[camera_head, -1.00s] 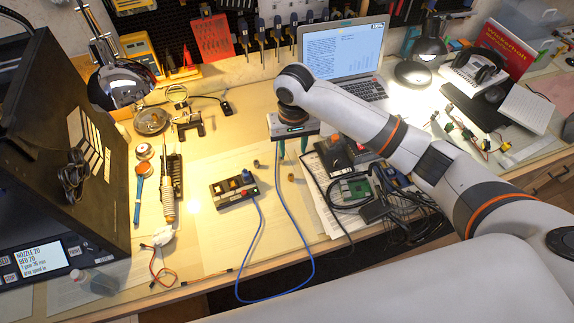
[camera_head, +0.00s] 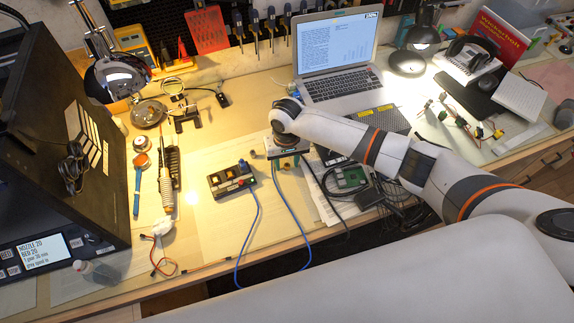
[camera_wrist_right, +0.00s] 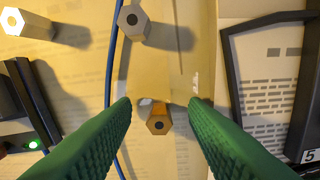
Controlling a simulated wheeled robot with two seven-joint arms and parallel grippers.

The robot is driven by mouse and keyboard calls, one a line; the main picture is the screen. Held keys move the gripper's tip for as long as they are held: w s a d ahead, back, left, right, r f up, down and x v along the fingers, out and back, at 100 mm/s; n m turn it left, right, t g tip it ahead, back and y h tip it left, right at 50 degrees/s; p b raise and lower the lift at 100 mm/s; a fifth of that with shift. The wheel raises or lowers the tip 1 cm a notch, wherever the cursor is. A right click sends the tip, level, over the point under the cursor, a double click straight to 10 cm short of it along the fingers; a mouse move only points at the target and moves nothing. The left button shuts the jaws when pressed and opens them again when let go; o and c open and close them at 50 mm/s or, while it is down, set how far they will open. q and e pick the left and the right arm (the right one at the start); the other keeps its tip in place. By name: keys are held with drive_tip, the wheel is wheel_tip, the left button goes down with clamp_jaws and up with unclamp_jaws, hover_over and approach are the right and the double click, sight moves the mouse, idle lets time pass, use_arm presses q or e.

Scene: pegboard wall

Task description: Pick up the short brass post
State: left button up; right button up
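A small hexagonal brass post (camera_wrist_right: 159,122) with a dark hole in its top shows in the right wrist view, midway between my fingertips and a little below them in the picture. It looks the shortest of the posts there. A taller hexagonal post (camera_wrist_right: 132,20) stands above it in that view, and another (camera_wrist_right: 17,20) is at the top left. My right gripper (camera_wrist_right: 160,103) has its green fingers spread, with nothing held. In the head view my right gripper (camera_head: 288,160) points down at the bench and hides most of what is under it. My left gripper is not in view.
A black button box (camera_head: 231,180) with a blue cable lies left of the gripper. A green circuit board (camera_head: 346,178) and dark cables lie to the right. A laptop (camera_head: 338,62) stands behind. The bench between the button box and the soldering iron (camera_head: 167,180) is mostly clear.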

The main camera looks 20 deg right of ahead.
sight(287, 164)
clamp_jaws()
wheel_tip(287, 164, up, 10)
drive_tip(key=s+d+r+n, duration=0.1)
drive_tip(key=s+d+r, duration=0.3)
drive_tip(key=s+r, duration=0.7)
drive_tip(key=s, duration=0.3)
drive_tip(key=shift+s, duration=0.2)
